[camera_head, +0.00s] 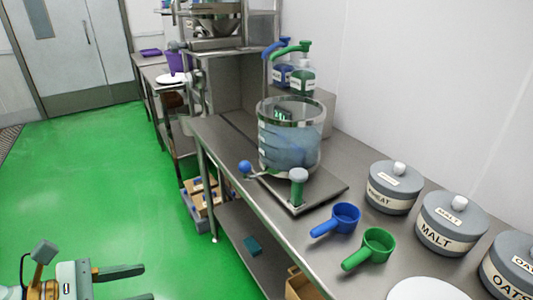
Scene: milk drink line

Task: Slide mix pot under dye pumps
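The mix pot (290,140) is a large clear cylinder with bluish contents. It stands on a dark flat base (312,192) on the steel counter. A lever with a blue ball (245,167) and a grey-green knob (298,176) are at its front. The dye pumps, one blue (280,74) and one green (302,78), stand behind the pot near the wall. The pot's rim overlaps their lower parts in the picture. My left gripper (136,283) is at the bottom left, over the green floor, open and empty, well away from the pot. My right gripper is out of view.
A blue scoop (337,219) and a green scoop (370,249) lie in front of the pot. Lidded jars for wheat (393,190), malt (451,227) and oats (510,268) line the wall. A white plate (428,290) is at the near edge. The floor at left is clear.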

